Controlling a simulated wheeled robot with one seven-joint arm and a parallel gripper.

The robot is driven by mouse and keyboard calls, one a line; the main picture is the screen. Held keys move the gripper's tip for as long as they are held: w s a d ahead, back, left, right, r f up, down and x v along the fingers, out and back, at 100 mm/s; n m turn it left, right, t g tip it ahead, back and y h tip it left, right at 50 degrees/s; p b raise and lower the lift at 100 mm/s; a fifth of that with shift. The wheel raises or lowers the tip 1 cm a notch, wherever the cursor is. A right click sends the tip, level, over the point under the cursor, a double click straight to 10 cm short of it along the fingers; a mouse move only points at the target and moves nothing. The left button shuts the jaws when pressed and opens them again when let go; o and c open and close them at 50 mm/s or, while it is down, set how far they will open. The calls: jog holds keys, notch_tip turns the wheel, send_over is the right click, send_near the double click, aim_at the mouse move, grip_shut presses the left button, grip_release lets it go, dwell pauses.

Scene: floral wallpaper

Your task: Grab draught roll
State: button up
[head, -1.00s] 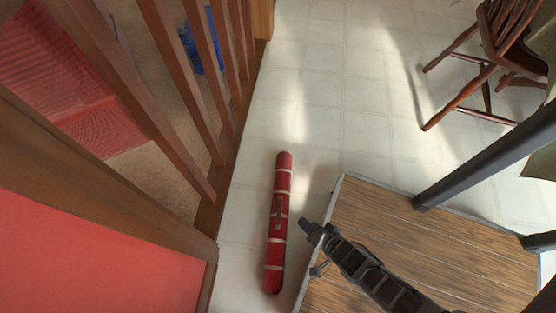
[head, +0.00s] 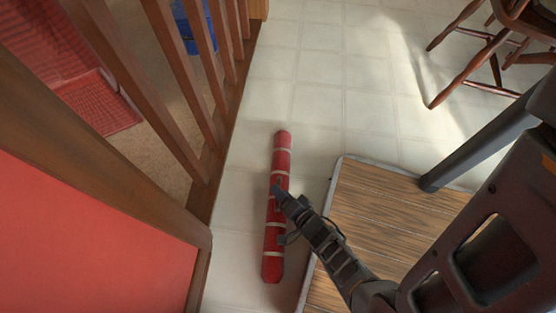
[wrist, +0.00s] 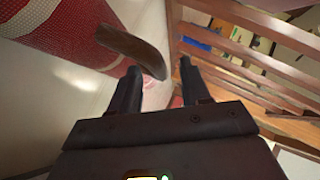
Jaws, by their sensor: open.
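The draught roll (head: 276,240) is a long red cylinder with pale bands, lying lengthwise on the tiled floor. In the wrist view its red-and-white woven side (wrist: 60,28) fills the upper left. A dark curved handle (wrist: 132,48) stands out from its side, just beyond the fingertips. My gripper (head: 277,190) appears over the middle of the roll in the head view, covering part of it. In the wrist view my gripper (wrist: 160,72) is open, its two fingers apart with nothing held between them. Whether a finger touches the handle I cannot tell.
A wooden railing (head: 165,70) with a red panel (head: 85,245) runs along the left. A wood-topped table (head: 385,220) is close on the right, with a wooden chair (head: 470,60) behind it. Tiled floor (head: 330,90) is clear beyond the roll.

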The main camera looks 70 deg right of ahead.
jog(key=shift+b+x, duration=0.3)
jog(key=shift+x, duration=0.95)
jog(key=shift+c, duration=0.2)
grip_shut()
dwell(0.3)
